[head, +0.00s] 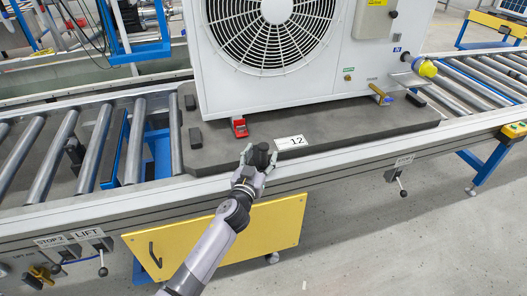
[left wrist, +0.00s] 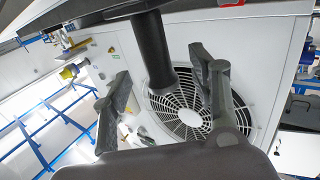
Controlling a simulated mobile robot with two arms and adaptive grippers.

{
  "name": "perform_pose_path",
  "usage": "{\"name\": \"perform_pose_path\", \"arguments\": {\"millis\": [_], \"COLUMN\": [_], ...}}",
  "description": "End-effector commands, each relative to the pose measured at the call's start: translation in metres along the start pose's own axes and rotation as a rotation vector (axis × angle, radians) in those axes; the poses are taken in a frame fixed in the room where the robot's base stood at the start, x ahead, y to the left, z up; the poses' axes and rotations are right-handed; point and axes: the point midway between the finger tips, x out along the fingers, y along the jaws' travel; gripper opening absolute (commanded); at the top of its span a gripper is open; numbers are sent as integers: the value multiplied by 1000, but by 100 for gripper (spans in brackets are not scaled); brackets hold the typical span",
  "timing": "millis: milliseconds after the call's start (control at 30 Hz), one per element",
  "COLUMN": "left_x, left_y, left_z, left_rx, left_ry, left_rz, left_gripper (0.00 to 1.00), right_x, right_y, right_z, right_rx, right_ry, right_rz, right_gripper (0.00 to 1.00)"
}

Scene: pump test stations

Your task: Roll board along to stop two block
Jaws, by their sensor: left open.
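The dark grey board (head: 330,130) lies on the roller conveyor and carries a large white fan unit (head: 340,60). A plate marked 12 (head: 292,142) is at its front edge. A black round-topped post (head: 262,155) stands at that edge; in the left wrist view the post (left wrist: 152,50) shows between the fingers. My left gripper (head: 259,160) is open, its fingers on either side of the post; contact cannot be told. A dark block (head: 75,151) sits between rollers left of the board; I cannot tell whether it is stop two. My right gripper is out of view.
Bare rollers (head: 98,145) lie left of the board, and more rollers (head: 480,80) lie to its right.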

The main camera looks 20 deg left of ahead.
Motion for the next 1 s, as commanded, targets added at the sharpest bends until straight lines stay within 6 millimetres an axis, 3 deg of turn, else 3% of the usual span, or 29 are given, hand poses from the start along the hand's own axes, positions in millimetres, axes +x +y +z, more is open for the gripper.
{"name": "perform_pose_path", "arguments": {"millis": [200, 567, 1000], "left_x": [24, 30, 29], "left_y": [0, 0, 0], "left_z": [1, 0, 0], "left_rx": [1, 0, 0], "left_ry": [0, 0, 0], "left_rz": [1, 1, 1], "left_gripper": [54, 54, 26], "right_x": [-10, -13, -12], "right_y": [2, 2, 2], "right_z": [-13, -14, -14], "right_rx": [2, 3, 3], "right_ry": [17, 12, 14], "right_rz": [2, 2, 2], "right_gripper": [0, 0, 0]}}
